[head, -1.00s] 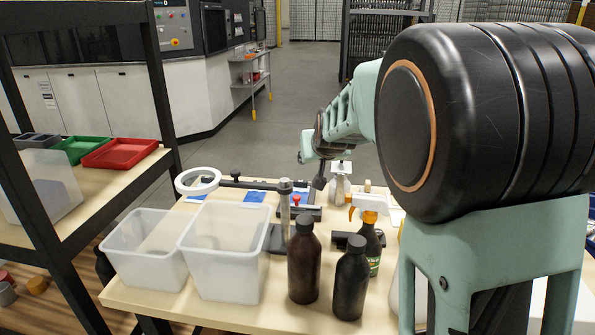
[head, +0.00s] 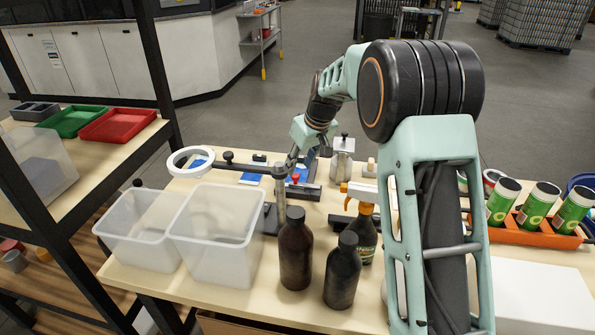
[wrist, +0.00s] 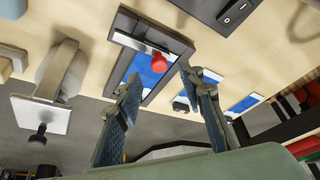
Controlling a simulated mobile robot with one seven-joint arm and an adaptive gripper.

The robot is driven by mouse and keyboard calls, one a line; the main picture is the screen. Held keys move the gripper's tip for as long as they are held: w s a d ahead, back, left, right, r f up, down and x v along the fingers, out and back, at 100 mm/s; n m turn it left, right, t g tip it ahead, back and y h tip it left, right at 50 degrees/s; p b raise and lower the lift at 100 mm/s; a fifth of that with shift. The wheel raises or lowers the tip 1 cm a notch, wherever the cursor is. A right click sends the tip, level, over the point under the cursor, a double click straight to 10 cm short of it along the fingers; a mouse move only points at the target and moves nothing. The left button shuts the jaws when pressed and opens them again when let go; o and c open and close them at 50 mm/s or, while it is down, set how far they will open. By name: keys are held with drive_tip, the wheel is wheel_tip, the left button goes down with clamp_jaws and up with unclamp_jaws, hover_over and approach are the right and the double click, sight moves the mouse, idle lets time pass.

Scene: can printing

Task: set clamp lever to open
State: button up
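The clamp lever shows as a red knob (wrist: 160,62) next to a light metal bar (wrist: 132,42), on a dark fixture (wrist: 185,45) over a blue sheet (wrist: 140,68) in the wrist view. In the head view the red knob (head: 295,178) is small, just below my gripper. My gripper (wrist: 160,78) is open and empty, its two fingers apart on either side below the knob in the wrist picture. I see no contact with the knob. In the head view my gripper (head: 292,157) is partly hidden behind a grey post. The lever's pivot cannot be made out.
A metal post (head: 280,195) stands close in front of the fixture. Two dark bottles (head: 295,250), a spray bottle (head: 365,225) and clear bins (head: 215,245) crowd the table front. A metal device with a black knob (head: 342,160) stands right of my gripper.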

sight(296, 175)
drive_tip(key=shift+x, duration=2.25)
drive_tip(key=shift+c, duration=0.2)
clamp_jaws()
